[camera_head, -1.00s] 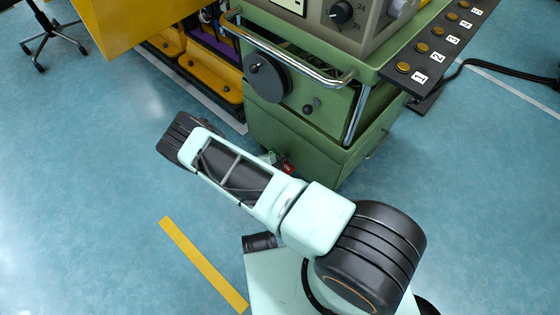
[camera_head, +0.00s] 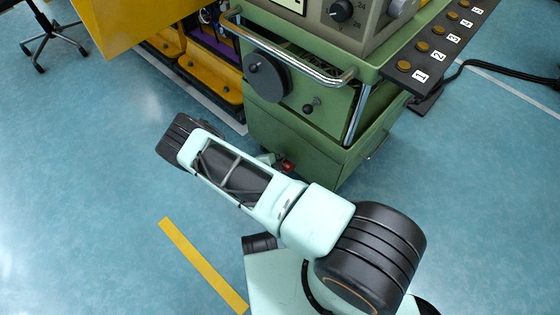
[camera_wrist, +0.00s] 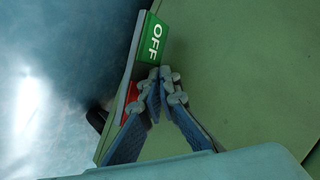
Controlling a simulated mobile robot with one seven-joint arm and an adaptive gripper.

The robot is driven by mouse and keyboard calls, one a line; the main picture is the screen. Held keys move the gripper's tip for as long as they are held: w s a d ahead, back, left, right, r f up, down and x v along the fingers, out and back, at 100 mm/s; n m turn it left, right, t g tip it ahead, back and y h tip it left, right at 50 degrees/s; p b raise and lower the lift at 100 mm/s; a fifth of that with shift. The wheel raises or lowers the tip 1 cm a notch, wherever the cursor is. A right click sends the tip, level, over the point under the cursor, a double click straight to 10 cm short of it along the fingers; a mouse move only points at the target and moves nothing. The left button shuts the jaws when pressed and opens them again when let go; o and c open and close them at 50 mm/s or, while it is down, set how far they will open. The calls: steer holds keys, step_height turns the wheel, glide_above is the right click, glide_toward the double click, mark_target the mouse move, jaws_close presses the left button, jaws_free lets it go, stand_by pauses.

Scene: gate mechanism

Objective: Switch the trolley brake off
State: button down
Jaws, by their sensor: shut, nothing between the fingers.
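The trolley brake is a rocker at the foot of the green trolley (camera_head: 300,145). In the wrist view its green end (camera_wrist: 153,42) carries the word OFF, and its red end (camera_wrist: 130,98) is partly hidden behind a finger. My gripper (camera_wrist: 160,78) is shut and empty. Its fingertips are at the lower edge of the OFF end, on or just above it; I cannot tell if they press. In the head view only the red end (camera_head: 288,167) shows clearly; my arm hides most of the brake and the gripper.
The trolley's chrome handle (camera_head: 290,55) and black handwheel (camera_head: 267,77) stand above the brake. A black shelf with numbered buttons (camera_head: 421,48) juts out at the right. A yellow floor strip (camera_head: 203,265) lies at the lower left.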

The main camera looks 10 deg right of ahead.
steer(key=shift+s+d+p, duration=0.2)
steer(key=shift+s+p, duration=0.45)
steer(key=shift+s, duration=0.25)
steer(key=r+p, duration=0.5)
steer(key=shift+s+d+r, duration=0.15)
steer(key=shift+d+r, duration=0.1)
steer(key=shift+f, duration=0.1)
